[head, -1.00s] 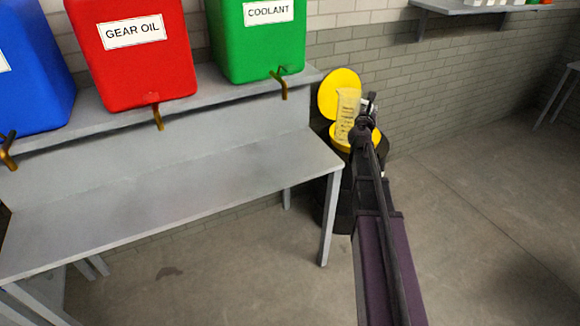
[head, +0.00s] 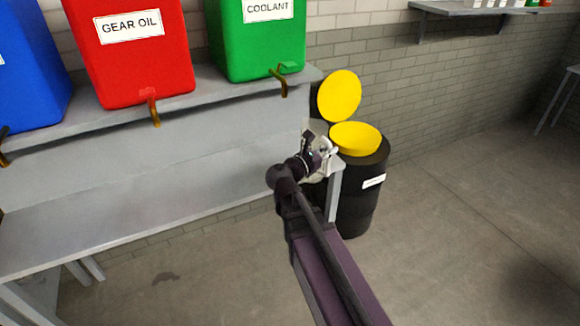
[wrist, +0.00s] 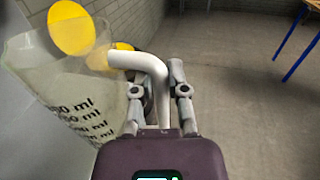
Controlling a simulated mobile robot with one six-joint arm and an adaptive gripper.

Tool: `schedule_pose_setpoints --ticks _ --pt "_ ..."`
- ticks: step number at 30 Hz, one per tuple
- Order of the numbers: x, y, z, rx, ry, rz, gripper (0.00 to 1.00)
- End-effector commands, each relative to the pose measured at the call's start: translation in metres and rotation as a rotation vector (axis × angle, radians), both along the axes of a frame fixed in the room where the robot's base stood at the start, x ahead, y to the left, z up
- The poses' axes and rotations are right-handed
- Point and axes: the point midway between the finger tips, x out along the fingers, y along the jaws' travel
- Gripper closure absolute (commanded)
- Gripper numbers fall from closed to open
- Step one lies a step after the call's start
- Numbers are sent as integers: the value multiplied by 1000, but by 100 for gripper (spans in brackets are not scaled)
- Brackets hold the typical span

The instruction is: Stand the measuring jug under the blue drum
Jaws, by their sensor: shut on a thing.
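The measuring jug (wrist: 72,85) is a clear, cloudy vessel with black ml markings and a white handle, on the left of the wrist view. My gripper (wrist: 157,95) is shut on its handle. In the head view my gripper (head: 322,150) is at the right end of the grey bench, and the jug is mostly hidden behind the arm. The blue drum (head: 30,75) stands on the raised shelf at the far left, partly cut off by the picture edge. Its brass tap (head: 4,148) hangs over the shelf's front edge.
A red GEAR OIL drum (head: 130,55) and a green COOLANT drum (head: 255,40) share the shelf, each with a tap. The bench top (head: 120,195) below is clear. A black bin (head: 362,190) with yellow lids stands beyond the bench's right end.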

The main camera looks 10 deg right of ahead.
Motion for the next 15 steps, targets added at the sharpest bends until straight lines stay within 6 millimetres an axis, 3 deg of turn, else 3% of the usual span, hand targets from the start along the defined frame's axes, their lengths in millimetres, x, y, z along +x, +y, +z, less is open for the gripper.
schedule_pose_setpoints --ticks 4,15 --pt "-10 7 -2 0 0 -18 100" --pt "-11 8 -2 0 0 -22 100"
